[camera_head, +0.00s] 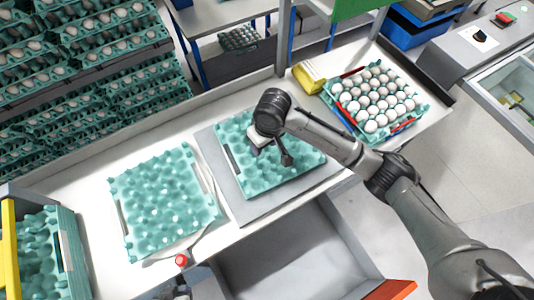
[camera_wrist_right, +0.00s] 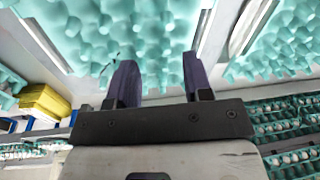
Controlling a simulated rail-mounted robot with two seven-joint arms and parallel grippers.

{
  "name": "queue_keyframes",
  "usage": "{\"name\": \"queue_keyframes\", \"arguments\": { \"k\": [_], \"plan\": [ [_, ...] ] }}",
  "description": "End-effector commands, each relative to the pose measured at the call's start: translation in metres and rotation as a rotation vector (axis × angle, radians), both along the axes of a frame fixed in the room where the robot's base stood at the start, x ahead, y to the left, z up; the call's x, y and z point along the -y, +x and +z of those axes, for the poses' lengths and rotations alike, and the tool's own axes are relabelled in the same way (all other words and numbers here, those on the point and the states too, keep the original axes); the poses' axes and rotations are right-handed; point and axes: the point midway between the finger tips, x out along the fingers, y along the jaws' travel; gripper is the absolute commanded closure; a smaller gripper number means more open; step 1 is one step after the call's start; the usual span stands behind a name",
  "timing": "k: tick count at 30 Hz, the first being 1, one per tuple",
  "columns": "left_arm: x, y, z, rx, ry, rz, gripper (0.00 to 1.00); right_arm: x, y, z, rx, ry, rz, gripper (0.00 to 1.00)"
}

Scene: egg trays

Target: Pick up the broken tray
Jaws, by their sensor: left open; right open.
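A teal empty egg tray (camera_head: 165,205) lies on the white table at the left. Another teal empty tray (camera_head: 300,165) lies on a grey plate (camera_head: 240,208) in the middle. I cannot tell from the head view which one is broken. My right gripper is over the middle tray, partly hidden by its wrist. In the right wrist view its two dark fingers (camera_wrist_right: 158,68) are apart with nothing between them, in front of teal tray surface (camera_wrist_right: 150,30). My left gripper (camera_head: 177,291) shows only as a small dark part at the bottom edge, below the left tray.
A full tray of white eggs (camera_head: 412,122) stands at the right end, with a yellow pack (camera_head: 309,77) beside it. More teal trays (camera_head: 40,238) are stacked at the lower left, by a yellow bar. Shelves of egg trays (camera_head: 120,105) stand behind.

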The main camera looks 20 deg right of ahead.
Motion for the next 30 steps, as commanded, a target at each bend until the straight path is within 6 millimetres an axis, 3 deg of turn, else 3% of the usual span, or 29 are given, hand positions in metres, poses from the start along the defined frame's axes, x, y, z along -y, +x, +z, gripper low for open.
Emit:
{"name": "queue_keyframes", "arguments": {
  "k": [1,6,15,30],
  "plan": [
    [0.001,-0.001,-0.024,-0.003,-0.003,0.002,0.57,0.009,0.016,-0.008,-0.004,-0.027,-0.026,0.54],
    [0.003,-0.002,-0.053,-0.006,-0.011,0.006,0.57,0.034,0.048,0.004,-0.035,-0.085,-0.118,0.54],
    [0.003,-0.001,-0.072,-0.002,-0.010,0.006,0.57,0.057,0.070,0.018,-0.060,-0.122,-0.210,0.54],
    [-0.001,0.000,-0.084,0.000,0.003,-0.003,0.57,0.059,0.071,-0.052,-0.061,-0.123,-0.216,0.54]
  ]
}}
